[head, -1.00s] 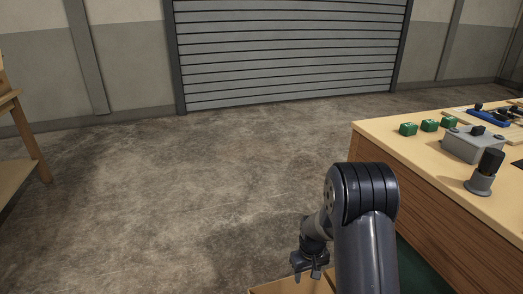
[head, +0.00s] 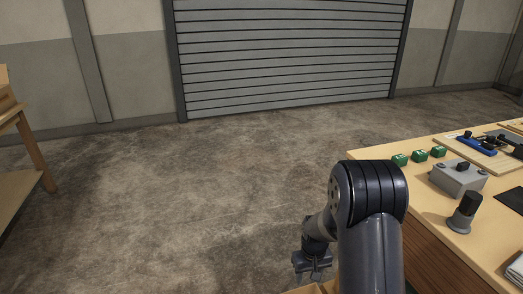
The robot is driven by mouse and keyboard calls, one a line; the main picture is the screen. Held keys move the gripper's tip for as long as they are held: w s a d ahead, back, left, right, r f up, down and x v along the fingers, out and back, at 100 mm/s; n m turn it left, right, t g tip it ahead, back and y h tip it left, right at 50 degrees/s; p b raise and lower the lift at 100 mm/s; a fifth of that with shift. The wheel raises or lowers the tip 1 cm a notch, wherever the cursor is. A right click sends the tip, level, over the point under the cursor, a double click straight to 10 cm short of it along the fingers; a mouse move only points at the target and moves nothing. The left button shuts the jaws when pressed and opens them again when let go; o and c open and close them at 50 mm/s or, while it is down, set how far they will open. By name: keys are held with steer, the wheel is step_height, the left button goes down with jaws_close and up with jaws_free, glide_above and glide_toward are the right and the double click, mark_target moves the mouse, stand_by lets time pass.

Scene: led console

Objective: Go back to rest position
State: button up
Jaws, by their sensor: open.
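My gripper (head: 313,268) hangs low in the head view, left of the wooden console table (head: 432,218). It points down above a light brown box edge (head: 303,290) at the bottom of the picture. The jaws are open, and I see nothing between them. My arm's large dark joint stands in front of the table's near left corner and hides part of it.
On the table are several green blocks (head: 419,156), a grey box (head: 459,177), a black-topped knob (head: 466,211) and a blue part (head: 477,145). A wooden shelf (head: 22,190) stands at far left. The concrete floor (head: 190,200) between is clear, up to a shutter (head: 285,55).

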steer(key=s+r+m+p, duration=0.2)
steer(key=s+r+p, duration=0.1)
steer(key=r+p, duration=2.1)
step_height(320, 180, up, 4)
steer(key=shift+d, duration=0.35)
steer(key=shift+s, duration=0.15)
